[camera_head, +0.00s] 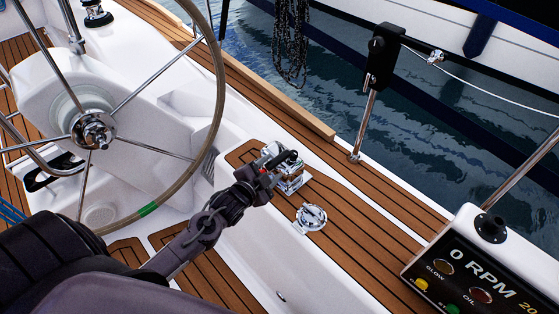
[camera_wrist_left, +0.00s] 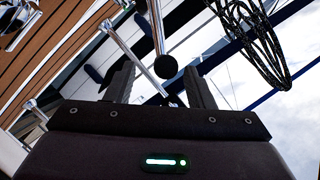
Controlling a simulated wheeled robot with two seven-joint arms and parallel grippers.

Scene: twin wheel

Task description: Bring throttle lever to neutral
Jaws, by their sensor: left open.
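The throttle lever's chrome housing (camera_head: 291,181) stands on the teak-topped side ledge, right of the steering wheel. In the left wrist view the lever is a chrome rod with a black ball knob (camera_wrist_left: 166,67). My left gripper (camera_head: 279,163) is at the housing and partly hides the lever in the head view. Its fingers are open, with the knob showing in the gap between them (camera_wrist_left: 160,80) in the wrist view. I cannot tell whether a finger touches the knob. My right gripper is not in view.
A large steering wheel (camera_head: 219,82) stands left of my left arm. A round chrome fitting (camera_head: 311,217) sits just in front of the housing. An instrument panel reading 0 RPM (camera_head: 485,275) is at the lower right. A black box on a post (camera_head: 384,55) stands at the deck edge.

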